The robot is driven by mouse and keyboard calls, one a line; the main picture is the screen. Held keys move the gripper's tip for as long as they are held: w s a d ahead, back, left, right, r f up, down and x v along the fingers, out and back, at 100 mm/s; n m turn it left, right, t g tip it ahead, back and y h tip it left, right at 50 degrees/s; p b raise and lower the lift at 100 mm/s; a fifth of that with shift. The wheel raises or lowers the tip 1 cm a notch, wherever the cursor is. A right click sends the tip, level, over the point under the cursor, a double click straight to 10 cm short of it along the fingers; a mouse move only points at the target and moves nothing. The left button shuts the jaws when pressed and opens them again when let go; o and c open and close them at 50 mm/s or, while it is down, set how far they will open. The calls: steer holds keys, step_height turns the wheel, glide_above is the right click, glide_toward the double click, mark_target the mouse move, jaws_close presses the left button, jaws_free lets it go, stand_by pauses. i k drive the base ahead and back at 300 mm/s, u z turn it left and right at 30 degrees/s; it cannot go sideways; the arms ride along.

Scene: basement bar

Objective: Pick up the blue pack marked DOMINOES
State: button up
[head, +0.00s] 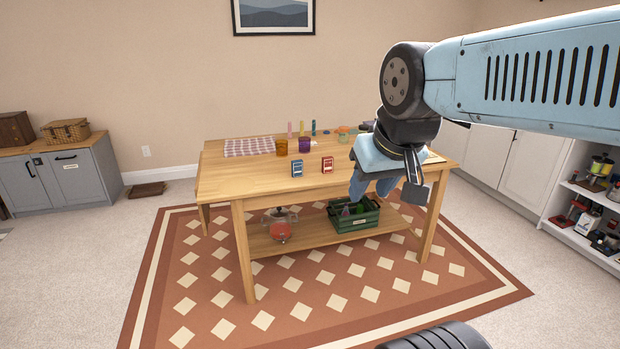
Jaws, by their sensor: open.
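A small blue pack (297,168) stands upright near the front edge of the wooden table (235,182). Its marking is too small to read. A similar red pack (327,164) stands just to its right, with a gap between them. My gripper (373,192) hangs at the right front of the table, to the right of both packs and apart from them. It is open, and I see nothing held in it. My arm and wrist hide part of the table's right end.
An amber cup (281,147) and a purple cup (304,145) stand behind the packs. A checked cloth (248,147) lies at the back left. The lower shelf holds a green crate (354,219) and a glass dispenser (280,226). The table's left front is clear.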

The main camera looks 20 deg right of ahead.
mark_target(297, 165)
steer(key=z, duration=0.55)
steer(key=i, duration=2.2)
steer(key=u, duration=0.55)
